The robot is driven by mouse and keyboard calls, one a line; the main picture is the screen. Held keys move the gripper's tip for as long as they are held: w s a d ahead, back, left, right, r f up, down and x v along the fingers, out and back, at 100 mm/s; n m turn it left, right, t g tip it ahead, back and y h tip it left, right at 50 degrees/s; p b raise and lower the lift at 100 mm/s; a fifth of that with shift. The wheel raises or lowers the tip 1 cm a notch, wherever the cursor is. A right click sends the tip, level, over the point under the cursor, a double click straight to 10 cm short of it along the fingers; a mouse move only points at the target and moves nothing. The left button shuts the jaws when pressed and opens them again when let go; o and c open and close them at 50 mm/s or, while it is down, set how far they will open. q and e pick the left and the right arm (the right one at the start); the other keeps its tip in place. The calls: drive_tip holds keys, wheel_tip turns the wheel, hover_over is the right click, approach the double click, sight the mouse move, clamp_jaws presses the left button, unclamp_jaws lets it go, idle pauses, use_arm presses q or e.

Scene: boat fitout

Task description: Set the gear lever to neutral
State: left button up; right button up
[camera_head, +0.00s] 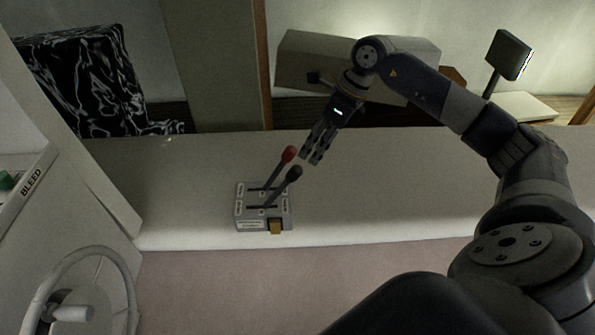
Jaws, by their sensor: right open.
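A grey lever box (243,221) stands on the pale counter, left of the picture's middle. It has two levers, both leaning to the right. One has a red knob (289,154) and sits on the far side. The other has a black knob (294,172) and sits on the near side. The labels on the box are too small to read, so I cannot tell which one is the gear lever. My right gripper (313,156) is open and empty, pointing down just right of the knobs. A small gap seems to separate it from them. My left gripper is not in view.
The pale counter (400,195) is clear to the right of the box. A white panel with a BLEED label (32,182) and a white handwheel (128,290) stand at the left. A dark patterned seat (85,80) is behind, and a dark screen on a stand (507,54) is at the back right.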

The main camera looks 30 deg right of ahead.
sight(300, 168)
drive_tip(key=p+x, duration=0.2)
drive_tip(key=x, duration=0.6)
drive_tip(key=shift+a+f, duration=0.3)
drive_tip(key=shift+w+a+f, duration=0.2)
drive_tip(key=shift+f, duration=0.35)
clamp_jaws()
